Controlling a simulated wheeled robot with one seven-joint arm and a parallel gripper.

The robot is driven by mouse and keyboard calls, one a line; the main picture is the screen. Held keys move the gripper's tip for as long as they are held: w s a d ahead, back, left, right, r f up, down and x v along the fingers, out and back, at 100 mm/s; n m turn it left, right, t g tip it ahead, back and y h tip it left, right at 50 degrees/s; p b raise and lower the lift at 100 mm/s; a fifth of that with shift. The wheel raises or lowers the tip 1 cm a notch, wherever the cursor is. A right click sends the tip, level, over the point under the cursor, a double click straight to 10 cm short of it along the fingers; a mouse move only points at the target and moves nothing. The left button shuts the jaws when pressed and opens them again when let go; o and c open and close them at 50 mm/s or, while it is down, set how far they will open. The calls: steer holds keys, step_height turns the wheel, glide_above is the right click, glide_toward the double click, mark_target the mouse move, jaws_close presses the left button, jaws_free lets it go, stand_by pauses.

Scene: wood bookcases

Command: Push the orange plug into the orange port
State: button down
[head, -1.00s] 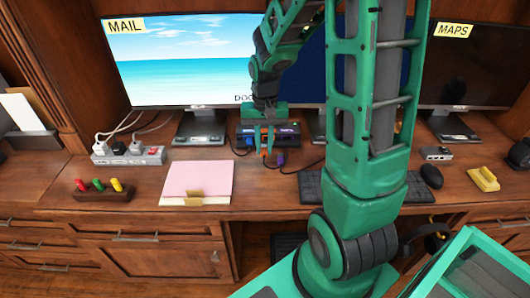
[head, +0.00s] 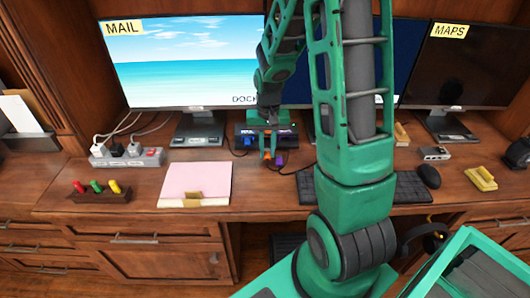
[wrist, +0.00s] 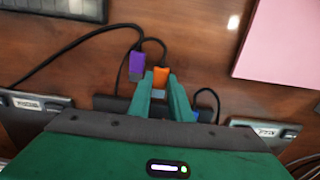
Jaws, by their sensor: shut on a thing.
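The orange plug (wrist: 161,76) is between the fingertips of my gripper (wrist: 163,88), which is shut on it. Its metal end points toward the dark dock. In the head view, my gripper (head: 268,157) holds the orange plug just in front of the dock (head: 265,130), low over the desk. The purple plug (wrist: 137,62) lies loose just left of the orange plug in the wrist view; it also shows in the head view (head: 280,160). A blue plug (head: 248,141) sits at the dock's left front. The orange port cannot be made out; my gripper and arm cover part of the dock.
A keyboard (head: 390,188) and mouse (head: 428,176) are at right. A pink paper pad (head: 196,180) lies at left, with a power strip (head: 130,157) behind it. Monitors (head: 185,60) line the back. Black cables run across the desk near the plugs.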

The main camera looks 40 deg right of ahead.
mark_target(267, 144)
steer(key=shift+w+d, duration=0.6)
steer(key=shift+w, duration=0.25)
steer(key=shift+w+d, duration=0.6)
steer(key=shift+w, duration=0.25)
steer(key=shift+w+d, duration=0.85)
steer(key=shift+w, duration=0.3)
stand_by(0.9)
steer(key=c, duration=1.5)
jaws_free()
steer(key=shift+c, duration=0.2)
steer(key=shift+r, duration=0.1)
step_height(267, 144, up, 11)
steer(key=shift+f, duration=0.2)
